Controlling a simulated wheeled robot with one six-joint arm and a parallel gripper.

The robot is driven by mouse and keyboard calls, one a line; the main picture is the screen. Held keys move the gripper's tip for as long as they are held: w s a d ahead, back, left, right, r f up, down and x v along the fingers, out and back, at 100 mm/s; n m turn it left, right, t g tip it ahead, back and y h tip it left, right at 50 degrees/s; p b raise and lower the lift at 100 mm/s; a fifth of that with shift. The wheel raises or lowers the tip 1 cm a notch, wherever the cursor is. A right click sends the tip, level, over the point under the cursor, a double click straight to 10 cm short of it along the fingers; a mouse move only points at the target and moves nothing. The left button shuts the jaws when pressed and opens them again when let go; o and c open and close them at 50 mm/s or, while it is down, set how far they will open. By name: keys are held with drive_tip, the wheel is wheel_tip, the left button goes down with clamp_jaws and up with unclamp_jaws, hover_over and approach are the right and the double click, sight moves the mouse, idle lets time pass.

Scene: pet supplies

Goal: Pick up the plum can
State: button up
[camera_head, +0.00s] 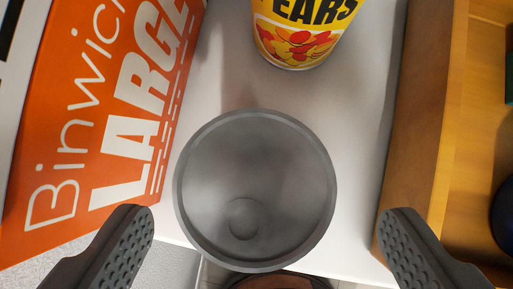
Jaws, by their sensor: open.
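I cannot make out a can marked as plum. A yellow can (296,38) with fruit pictures and lettering ending in "EARS" stands at the top of the view, cut off by the frame edge. A round dark grey thing (255,165), seen from above, lies between my fingers; I cannot tell whether it is a lid, a cup or a can end. My gripper (265,222) is open, one finger at each side of the lower frame, with a gap on both sides of the grey thing. It touches nothing that I can see.
An orange box (95,110) reading "Binwich LARGE" stands at the left. A brown wooden wall (418,110) runs down the right, with a wooden compartment beyond. A dark brown round edge (275,282) shows below the grey thing.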

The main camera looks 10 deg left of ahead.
sight(256, 165)
drive_tip(key=shift+w+a+x, duration=0.1)
drive_tip(key=shift+w+x, duration=0.05)
drive_tip(key=shift+x, duration=1.4)
drive_tip(key=shift+w+a+x, duration=0.1)
drive_tip(key=shift+w+x, duration=0.05)
drive_tip(key=shift+x, duration=1.45)
drive_tip(key=shift+r, duration=0.2)
drive_tip(key=c, duration=1.3)
drive_tip(key=shift+r, duration=0.1)
